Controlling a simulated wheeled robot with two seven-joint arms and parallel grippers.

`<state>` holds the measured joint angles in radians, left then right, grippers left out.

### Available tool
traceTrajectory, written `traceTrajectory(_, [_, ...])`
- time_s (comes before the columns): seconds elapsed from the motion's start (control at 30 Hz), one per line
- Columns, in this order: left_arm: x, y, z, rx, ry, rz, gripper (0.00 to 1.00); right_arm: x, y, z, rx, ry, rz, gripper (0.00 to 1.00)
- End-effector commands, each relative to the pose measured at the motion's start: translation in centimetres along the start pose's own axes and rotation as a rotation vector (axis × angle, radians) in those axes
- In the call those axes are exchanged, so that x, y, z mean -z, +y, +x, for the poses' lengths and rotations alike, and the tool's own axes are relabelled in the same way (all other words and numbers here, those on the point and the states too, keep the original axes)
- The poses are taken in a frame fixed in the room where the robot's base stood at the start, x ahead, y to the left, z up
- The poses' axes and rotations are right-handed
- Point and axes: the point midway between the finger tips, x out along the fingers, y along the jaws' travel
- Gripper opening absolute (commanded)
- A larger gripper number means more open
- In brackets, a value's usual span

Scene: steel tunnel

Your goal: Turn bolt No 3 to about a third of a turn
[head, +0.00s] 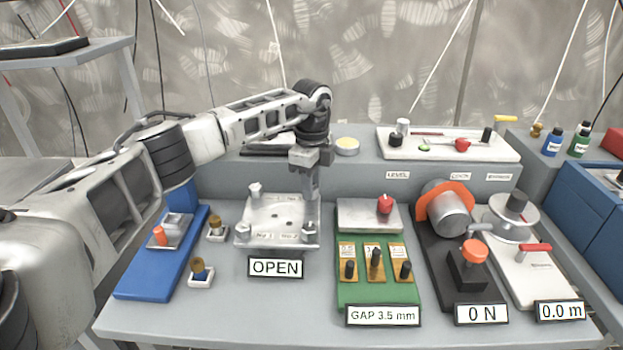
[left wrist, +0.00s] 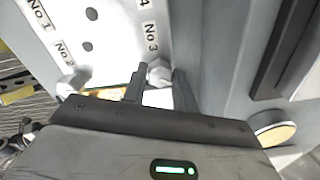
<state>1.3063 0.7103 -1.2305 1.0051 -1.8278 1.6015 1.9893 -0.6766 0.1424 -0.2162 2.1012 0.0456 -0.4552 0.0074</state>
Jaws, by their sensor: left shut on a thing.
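In the head view, my left gripper (head: 311,195) points down at the plate's back right corner and hides the bolt. Bolt No 2 (left wrist: 68,85) shows apart from the fingers. My right gripper is not in view.
A green board (head: 377,290) with a gap sign stands right of the plate, then a black force rig (head: 465,285) reading 0 N. A raised ledge (head: 350,178) runs behind.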

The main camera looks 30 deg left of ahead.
Motion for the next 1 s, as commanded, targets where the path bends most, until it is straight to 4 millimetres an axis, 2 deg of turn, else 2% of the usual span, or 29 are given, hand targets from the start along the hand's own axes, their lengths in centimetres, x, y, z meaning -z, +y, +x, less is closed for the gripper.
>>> traceTrajectory(1.0, [0.07,-0.04,-0.16,0.003,0.002,0.967,0.05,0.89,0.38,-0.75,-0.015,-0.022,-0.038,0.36])
